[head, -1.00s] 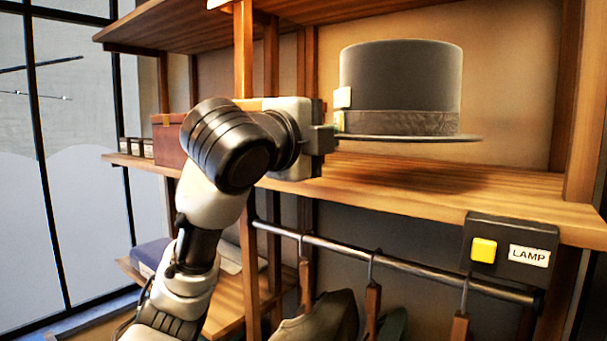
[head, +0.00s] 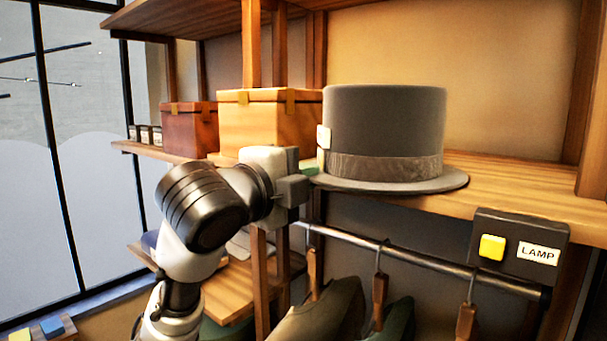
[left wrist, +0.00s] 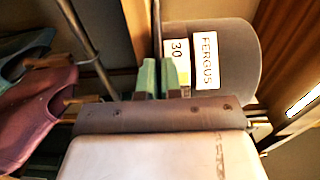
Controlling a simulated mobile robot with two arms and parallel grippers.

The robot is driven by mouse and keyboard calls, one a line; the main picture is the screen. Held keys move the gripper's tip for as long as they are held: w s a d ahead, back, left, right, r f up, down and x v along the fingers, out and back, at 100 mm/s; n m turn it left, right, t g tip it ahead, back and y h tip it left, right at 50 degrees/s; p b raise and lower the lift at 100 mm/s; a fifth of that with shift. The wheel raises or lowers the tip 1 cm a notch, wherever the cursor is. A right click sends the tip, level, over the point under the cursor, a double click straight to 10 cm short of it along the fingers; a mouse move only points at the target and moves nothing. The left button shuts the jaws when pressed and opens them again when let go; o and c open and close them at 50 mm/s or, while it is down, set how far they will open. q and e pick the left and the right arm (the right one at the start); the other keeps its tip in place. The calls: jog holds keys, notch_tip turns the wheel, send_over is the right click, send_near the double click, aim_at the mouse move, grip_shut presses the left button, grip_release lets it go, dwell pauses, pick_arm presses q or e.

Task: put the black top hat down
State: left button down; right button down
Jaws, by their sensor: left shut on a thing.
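The black top hat (head: 384,115) is upright, brim down, at the front of the middle wooden shelf (head: 520,190) in the head view. Its brim overlaps the shelf's front edge; I cannot tell whether it touches the shelf. My left gripper (head: 311,168) is at the hat's left side, shut on the brim. In the left wrist view the green fingertips (left wrist: 163,78) meet the hat (left wrist: 245,45), whose side bears a "30" tag (left wrist: 180,56) and a "FERGUS" label (left wrist: 208,62). My right gripper is not in view.
A light wooden box (head: 265,125) stands behind my gripper, with a red-brown box (head: 188,132) left of it. The shelf right of the hat is clear. Below run a metal rail (head: 425,260) with hanging clothes (head: 325,312) and a black lamp panel (head: 518,244) with a yellow button.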

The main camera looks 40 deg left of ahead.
pick_arm(q)
jog(key=shift+f, duration=0.1)
jog(key=c, duration=1.7)
grip_release()
jog(key=o, duration=0.4)
